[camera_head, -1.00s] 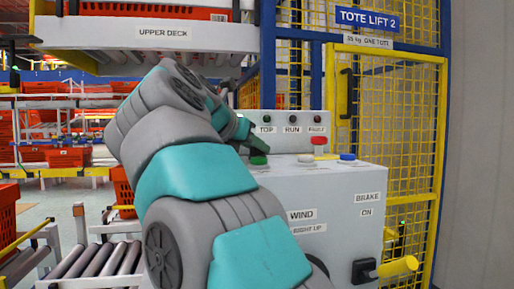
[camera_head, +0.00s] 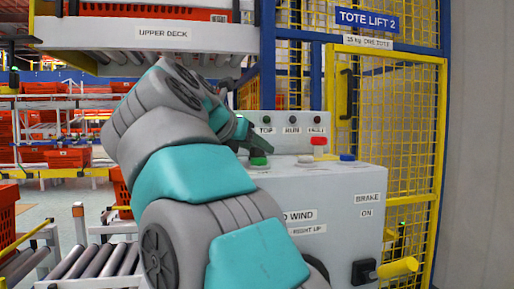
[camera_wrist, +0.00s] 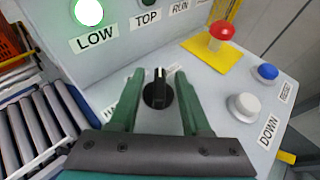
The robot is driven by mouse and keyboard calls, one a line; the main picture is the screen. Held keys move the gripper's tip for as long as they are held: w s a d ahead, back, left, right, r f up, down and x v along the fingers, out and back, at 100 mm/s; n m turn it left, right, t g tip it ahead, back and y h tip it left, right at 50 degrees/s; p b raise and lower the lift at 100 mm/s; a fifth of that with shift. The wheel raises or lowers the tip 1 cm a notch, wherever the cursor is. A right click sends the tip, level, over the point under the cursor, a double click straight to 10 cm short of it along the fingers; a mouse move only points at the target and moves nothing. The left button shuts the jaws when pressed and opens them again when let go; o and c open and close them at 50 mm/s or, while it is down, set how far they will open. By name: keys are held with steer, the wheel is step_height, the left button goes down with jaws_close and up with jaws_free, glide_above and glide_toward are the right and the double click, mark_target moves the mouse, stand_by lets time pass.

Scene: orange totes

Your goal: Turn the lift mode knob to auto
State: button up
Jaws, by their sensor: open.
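A black rotary knob (camera_wrist: 156,95) with a white pointer line sits on the grey top of the control box, in the middle of the wrist view. Its pointer faces up the picture, toward the raised lamp panel. A label starting "HA" (camera_wrist: 109,108) is left of the knob, partly hidden by a finger. Another label behind the knob is mostly hidden. My gripper (camera_wrist: 158,78) is open, with one green finger on each side of the knob and a gap on both sides. In the head view my gripper (camera_head: 246,138) is over the box, and the knob is hidden.
On the same box are a red mushroom button (camera_wrist: 221,31) on a yellow plate, a white button (camera_wrist: 243,105) by "DOWN" and a blue button (camera_wrist: 268,71) by "RESET". The LOW lamp (camera_wrist: 87,11) glows. A roller conveyor (camera_wrist: 35,135) lies left of the box.

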steer(key=v, duration=0.7)
steer(key=shift+s+a, duration=0.15)
steer(key=shift+s, duration=0.1)
